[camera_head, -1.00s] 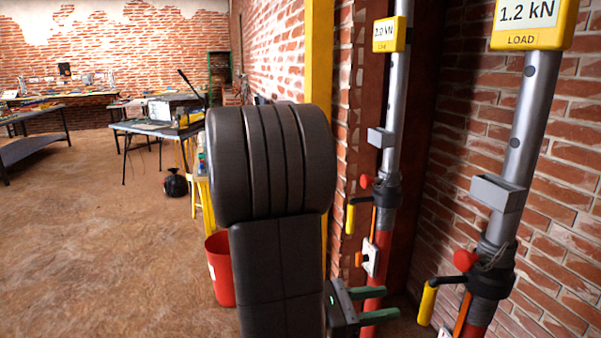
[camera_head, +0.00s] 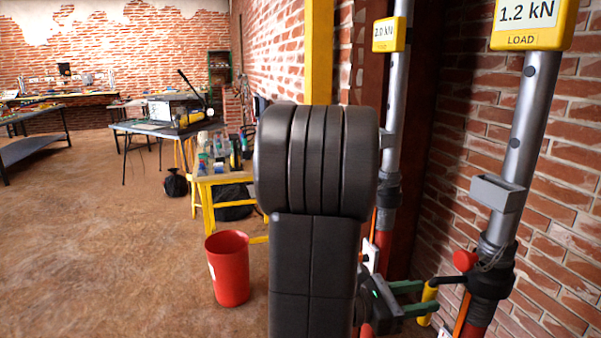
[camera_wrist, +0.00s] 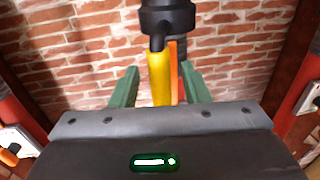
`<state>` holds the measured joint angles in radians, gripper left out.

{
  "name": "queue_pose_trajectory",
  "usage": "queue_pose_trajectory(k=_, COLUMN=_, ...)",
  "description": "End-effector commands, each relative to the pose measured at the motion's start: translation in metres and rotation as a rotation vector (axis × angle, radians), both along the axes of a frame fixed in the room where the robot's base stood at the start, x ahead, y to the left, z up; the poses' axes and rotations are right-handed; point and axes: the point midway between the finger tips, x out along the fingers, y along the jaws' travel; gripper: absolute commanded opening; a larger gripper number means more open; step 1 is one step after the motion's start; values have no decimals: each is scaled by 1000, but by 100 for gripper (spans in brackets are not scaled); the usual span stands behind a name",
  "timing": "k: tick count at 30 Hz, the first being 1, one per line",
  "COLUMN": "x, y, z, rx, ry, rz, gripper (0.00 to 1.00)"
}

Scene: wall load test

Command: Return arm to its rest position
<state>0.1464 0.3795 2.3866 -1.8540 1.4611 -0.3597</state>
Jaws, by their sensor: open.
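My arm stands folded in the middle of the head view. My gripper (camera_head: 430,296) is at its lower right, its green fingers pointing right towards the right prop (camera_head: 519,140). In the wrist view my gripper (camera_wrist: 160,86) is open, with the fingers well apart. The prop's yellow handle (camera_wrist: 160,78) shows in the gap between them, under a black collar (camera_wrist: 167,20). No finger visibly touches the handle. The yellow handle also shows beside the fingertips in the head view (camera_head: 427,301). How deep it sits between the fingers I cannot tell.
The right prop's display (camera_head: 527,22) reads 1.2 kN; the left prop's (camera_head: 388,34) reads 2.0 kN. A brick wall (camera_head: 560,180) stands close on the right. A red bucket (camera_head: 229,270) and a yellow table (camera_head: 207,190) stand left of my arm. The floor at left is open.

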Motion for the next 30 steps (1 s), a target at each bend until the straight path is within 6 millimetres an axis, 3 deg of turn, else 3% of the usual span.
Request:
queue_pose_trajectory(k=10, x=4, y=-28, z=0, rx=0, ry=0, rz=-2, gripper=42)
queue_pose_trajectory(k=18, x=16, y=-28, z=1, rx=0, ry=0, rz=1, gripper=42)
queue_pose_trajectory(k=30, x=16, y=-27, z=0, rx=3, ry=1, rz=2, gripper=42)
